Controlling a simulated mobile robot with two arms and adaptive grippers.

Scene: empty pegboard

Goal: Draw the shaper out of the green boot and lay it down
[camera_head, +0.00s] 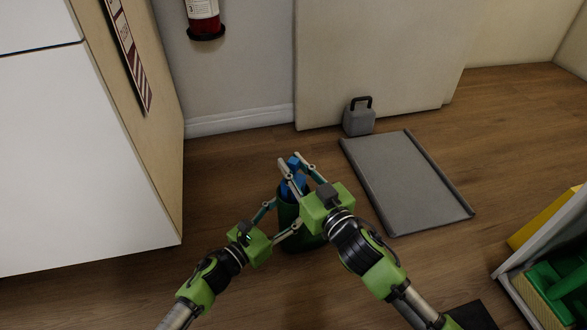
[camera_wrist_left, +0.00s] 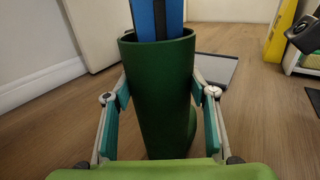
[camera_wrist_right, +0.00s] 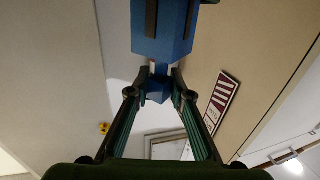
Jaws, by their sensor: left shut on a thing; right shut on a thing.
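The dark green boot (camera_head: 287,212) stands upright on the wooden floor; it also shows in the left wrist view (camera_wrist_left: 160,95). The blue shaper (camera_head: 298,184) stands in its shaft and sticks up out of the opening (camera_wrist_left: 157,18). My left gripper (camera_head: 284,214) is shut on the boot's shaft, one finger on each side. My right gripper (camera_head: 291,162) is above the boot, shut on the narrow top part of the shaper (camera_wrist_right: 164,32). The shaper's lower end is hidden inside the boot, and my right gripper covers part of the boot in the head view.
A flat grey tray (camera_head: 405,180) with raised side edges lies empty to the right. A grey block with a black handle (camera_head: 359,119) stands behind it by the wall. A white cabinet (camera_head: 80,160) stands at left, a shelf unit with green things (camera_head: 555,285) at lower right.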

